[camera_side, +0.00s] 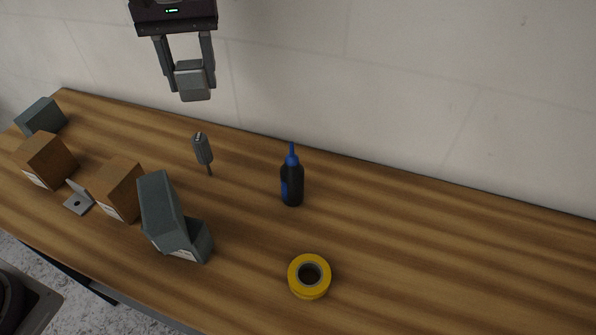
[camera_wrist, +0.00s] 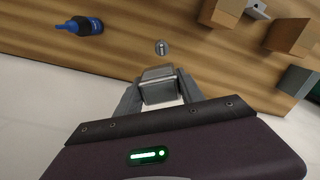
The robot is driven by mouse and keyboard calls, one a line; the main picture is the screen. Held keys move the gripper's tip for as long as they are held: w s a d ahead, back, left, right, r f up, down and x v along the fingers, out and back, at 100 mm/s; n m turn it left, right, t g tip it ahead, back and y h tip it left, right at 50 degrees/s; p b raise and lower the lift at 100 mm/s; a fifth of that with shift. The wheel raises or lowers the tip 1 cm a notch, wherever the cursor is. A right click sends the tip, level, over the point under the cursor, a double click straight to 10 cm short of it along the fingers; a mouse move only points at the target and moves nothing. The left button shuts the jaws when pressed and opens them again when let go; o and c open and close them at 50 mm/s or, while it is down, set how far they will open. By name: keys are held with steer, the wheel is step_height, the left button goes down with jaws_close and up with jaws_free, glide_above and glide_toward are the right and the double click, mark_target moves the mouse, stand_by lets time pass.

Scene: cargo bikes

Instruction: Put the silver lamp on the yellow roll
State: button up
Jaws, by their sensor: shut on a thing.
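My gripper (camera_side: 191,72) is high above the back of the table, near the wall. It is shut on a small grey, boxy thing with a paler face, which looks like the silver lamp (camera_side: 194,84). The lamp also shows between the fingers in the wrist view (camera_wrist: 158,86), clear of the table. The yellow roll (camera_side: 311,291) lies flat at the front of the table, with its hole facing up and nothing on it. It is to the right of my gripper and well below it. I cannot see the roll in the wrist view.
A dark bottle with a blue nozzle (camera_side: 291,184) stands behind the roll. A grey-handled tool (camera_side: 203,149) stands below my gripper. Brown boxes (camera_side: 118,188), a metal bracket (camera_side: 77,201) and grey boxes (camera_side: 163,209) fill the left. The table's right side is clear.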

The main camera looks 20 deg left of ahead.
steer(key=s+d+m, duration=0.2)
steer(key=s+d, duration=0.2)
steer(key=d, duration=0.4)
steer(key=s+d+m, duration=0.1)
steer(key=s+d, duration=0.3)
steer(key=d, duration=0.5)
steer(key=m, duration=0.3)
glide_above(309, 274)
step_height(309, 274, down, 15)
steer(key=shift+r, duration=0.15)
steer(key=shift+f, duration=0.2)
steer(key=o, duration=1.4)
step_height(309, 274, up, 12)
steer(key=shift+r, duration=0.2)
